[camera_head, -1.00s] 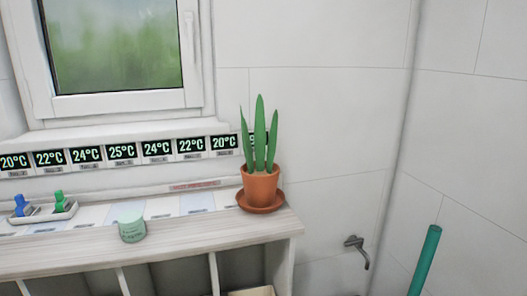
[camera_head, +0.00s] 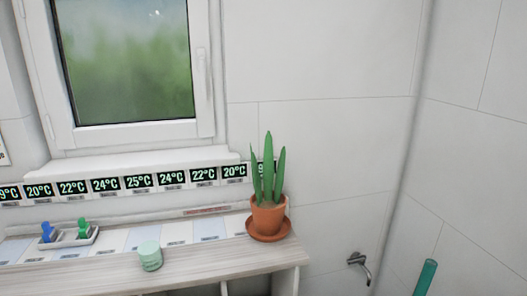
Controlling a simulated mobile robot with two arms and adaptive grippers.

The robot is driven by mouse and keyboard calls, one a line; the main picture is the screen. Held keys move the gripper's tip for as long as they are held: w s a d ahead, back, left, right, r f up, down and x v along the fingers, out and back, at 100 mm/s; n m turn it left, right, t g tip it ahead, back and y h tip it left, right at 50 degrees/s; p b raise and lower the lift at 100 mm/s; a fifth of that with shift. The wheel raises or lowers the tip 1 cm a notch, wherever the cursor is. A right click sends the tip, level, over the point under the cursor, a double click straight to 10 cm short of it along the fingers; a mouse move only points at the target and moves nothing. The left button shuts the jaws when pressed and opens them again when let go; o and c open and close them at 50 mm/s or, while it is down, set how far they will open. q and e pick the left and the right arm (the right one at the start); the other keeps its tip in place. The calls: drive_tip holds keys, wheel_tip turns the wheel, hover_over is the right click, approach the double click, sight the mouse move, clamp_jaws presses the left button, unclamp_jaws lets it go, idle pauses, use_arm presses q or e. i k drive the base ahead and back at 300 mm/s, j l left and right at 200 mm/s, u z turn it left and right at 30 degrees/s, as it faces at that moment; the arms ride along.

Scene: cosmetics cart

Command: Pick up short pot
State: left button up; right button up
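A short pot (camera_head: 150,256), a small pale green lidded jar with faint print, stands upright near the front edge of the wooden shelf top (camera_head: 200,263). It is left of a potted plant and right of a small white tray. Nothing touches it. Neither of my grippers shows in the head view.
A terracotta plant pot (camera_head: 267,216) on a saucer stands at the shelf's right end. A white tray (camera_head: 70,239) holds a blue and a green item. Temperature displays (camera_head: 139,181) line the wall below the window (camera_head: 130,65). A tap (camera_head: 359,265) and a teal pole (camera_head: 425,278) are at right.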

sight(149, 253)
drive_tip(key=i+l, duration=0.25)
drive_tip(key=i, duration=0.25)
drive_tip(key=i+l, duration=0.2)
drive_tip(key=i, duration=0.3)
drive_tip(key=i+u, duration=0.1)
drive_tip(key=u, duration=0.3)
drive_tip(key=l+u, duration=0.1)
drive_tip(key=u, duration=0.35)
drive_tip(key=i+l+u, duration=0.1)
drive_tip(key=u, duration=0.3)
drive_tip(key=l+u, duration=0.2)
drive_tip(key=u, duration=0.2)
drive_tip(key=i, duration=0.05)
